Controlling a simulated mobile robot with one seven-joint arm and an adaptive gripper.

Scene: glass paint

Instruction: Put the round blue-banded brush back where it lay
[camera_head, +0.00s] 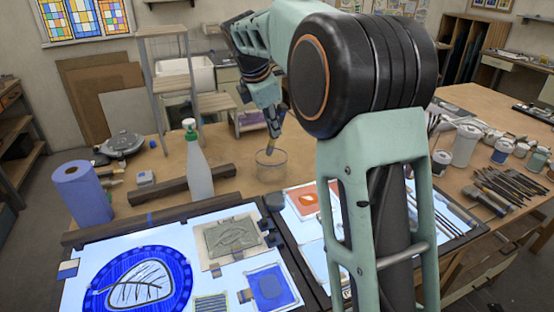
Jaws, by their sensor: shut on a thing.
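My gripper (274,127) is at the end of my arm, pointing down above the clear glass jar (271,165) on the wooden table. It is shut on a slim brush (269,147), whose tan lower part reaches down at the jar's mouth. The brush is too small here to make out a blue band, and I cannot tell whether its tip is inside the jar. Several other brushes (505,187) lie in a row on the right of the table.
Lit panels with painted glass (137,288) fill the front. Jars (466,145) stand at the right. My arm hides the table's middle right.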

